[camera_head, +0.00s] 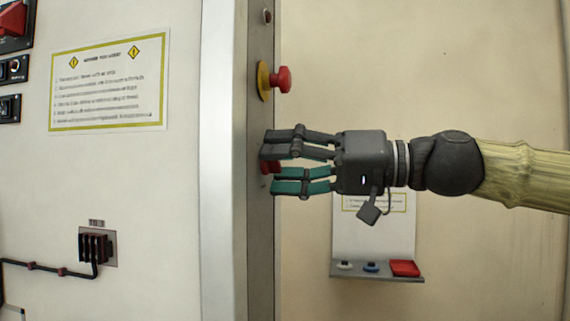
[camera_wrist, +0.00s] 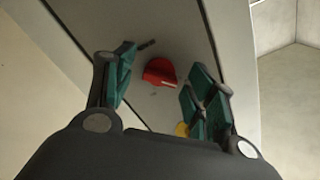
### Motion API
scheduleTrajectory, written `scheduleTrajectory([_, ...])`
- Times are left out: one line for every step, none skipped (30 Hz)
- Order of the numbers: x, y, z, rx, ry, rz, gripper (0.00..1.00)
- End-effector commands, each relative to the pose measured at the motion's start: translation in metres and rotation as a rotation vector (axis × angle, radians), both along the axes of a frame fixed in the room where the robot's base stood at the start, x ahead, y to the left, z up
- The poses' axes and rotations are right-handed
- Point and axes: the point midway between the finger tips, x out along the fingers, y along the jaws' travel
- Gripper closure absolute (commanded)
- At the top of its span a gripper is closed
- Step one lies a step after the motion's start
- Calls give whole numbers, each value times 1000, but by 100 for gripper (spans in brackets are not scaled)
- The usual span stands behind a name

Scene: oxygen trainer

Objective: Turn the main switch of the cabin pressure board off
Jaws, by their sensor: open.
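A red rotary switch (camera_wrist: 160,73) sits on a grey panel (camera_wrist: 165,30) in the wrist view, between the two fingers of my gripper (camera_wrist: 158,84). My gripper is open and its fingers stand to either side of the switch. In the head view my gripper (camera_head: 287,166) reaches left to the narrow grey panel face (camera_head: 262,225). The red switch (camera_head: 270,167) shows partly between the fingers there; the rest is hidden by them. I cannot tell if the fingers touch it.
A red mushroom button on a yellow base (camera_head: 279,80) projects from the same panel above my gripper. A small shelf (camera_head: 376,275) with blue, white and red items is below. A notice (camera_head: 108,83) and a black connector (camera_head: 97,247) are on the left wall.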

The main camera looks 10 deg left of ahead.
Motion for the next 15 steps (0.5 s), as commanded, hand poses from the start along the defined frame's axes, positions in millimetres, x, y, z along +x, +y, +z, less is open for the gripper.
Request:
scheduleTrajectory([0, 0, 0, 0, 0, 0, 45])
scheduleTrajectory([0, -1, 0, 1, 0, -1, 45])
scheduleTrajectory([0, -2, 0, 1, 0, -1, 45])
scheduleTrajectory([0, -4, 0, 1, 0, -1, 45])
scheduleTrajectory([0, -6, 0, 1, 0, -1, 45])
scheduleTrajectory([0, -9, 0, 1, 0, -1, 45])
scheduleTrajectory([0, -12, 1, 1, 0, -1, 45])
scheduleTrajectory([1, -16, 1, 1, 0, -1, 45])
scheduleTrajectory([1, -21, 1, 2, 0, -2, 45])
scheduleTrajectory([1, -25, 1, 3, 0, -3, 45])
scheduleTrajectory([1, -30, 1, 3, 0, -3, 45])
scheduleTrajectory([1, -37, 1, 3, 0, -3, 45])
scheduleTrajectory([1, -42, 1, 2, 0, -4, 45])
scheduleTrajectory([1, -46, 1, 2, 0, -4, 45])
scheduleTrajectory([1, -53, 1, 2, 0, -4, 45])
